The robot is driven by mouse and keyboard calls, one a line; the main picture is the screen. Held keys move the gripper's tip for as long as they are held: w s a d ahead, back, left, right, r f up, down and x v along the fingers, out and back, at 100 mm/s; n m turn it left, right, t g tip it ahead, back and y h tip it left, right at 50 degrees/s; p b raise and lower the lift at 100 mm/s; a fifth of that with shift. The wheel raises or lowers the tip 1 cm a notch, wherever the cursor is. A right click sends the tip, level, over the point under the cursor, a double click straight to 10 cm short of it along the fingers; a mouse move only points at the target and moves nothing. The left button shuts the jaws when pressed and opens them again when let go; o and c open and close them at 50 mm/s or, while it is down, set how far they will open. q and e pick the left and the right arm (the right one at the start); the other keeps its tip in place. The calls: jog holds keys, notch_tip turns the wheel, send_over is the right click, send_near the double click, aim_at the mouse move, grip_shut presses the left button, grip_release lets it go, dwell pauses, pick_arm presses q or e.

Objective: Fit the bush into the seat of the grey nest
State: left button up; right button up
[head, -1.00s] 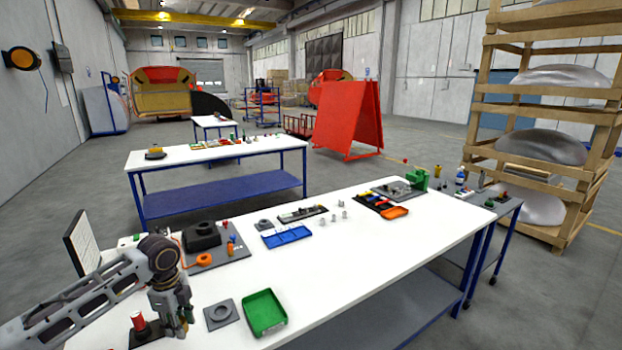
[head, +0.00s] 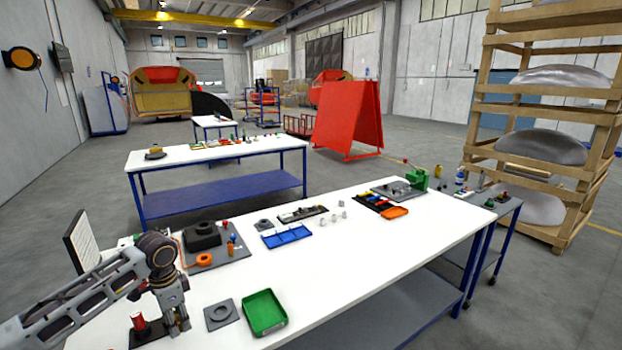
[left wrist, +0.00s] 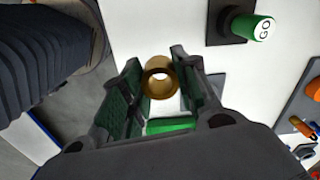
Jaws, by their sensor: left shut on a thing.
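My left gripper (head: 178,326) hangs over the front left of the white table. In the left wrist view it (left wrist: 160,95) is shut on the bush (left wrist: 160,78), a short brass-coloured ring with an open bore, held between the green-padded fingers. In the head view the bush is too small or hidden by the fingers to make out. The grey nest (head: 222,314), a flat square plate with a round raised seat, lies just right of the gripper. The bush is apart from it. My right gripper is not in view.
A green tray (head: 265,312) lies right of the nest. A red cylinder on a dark base (head: 140,325) stands close left of the gripper. A green GO cylinder (left wrist: 250,27) shows in the left wrist view. A blue tray (head: 287,236) lies farther back. The table's middle is clear.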

pick_arm(q)
jog(key=n, duration=0.3)
jog(key=shift+w+r, duration=0.1)
jog(key=shift+r, duration=0.1)
jog(key=s+d+f+n, duration=0.1)
jog(key=d+n, duration=0.1)
jog(key=d, duration=0.1)
jog(key=d+f+n, duration=0.1)
jog(key=d+n, duration=0.1)
jog(key=d, duration=0.2)
jog(key=s+d+f+n, duration=0.1)
jog(key=d+f+n, duration=0.1)
jog(key=d+n, duration=0.1)
jog(key=shift+s+d, duration=0.25)
jog(key=shift+s, duration=0.05)
jog(key=s+d+f, duration=0.3)
jog(key=f, duration=0.1)
jog(key=shift+s+f, duration=0.15)
jog(key=shift+s, duration=0.05)
jog(key=shift+w, duration=0.1)
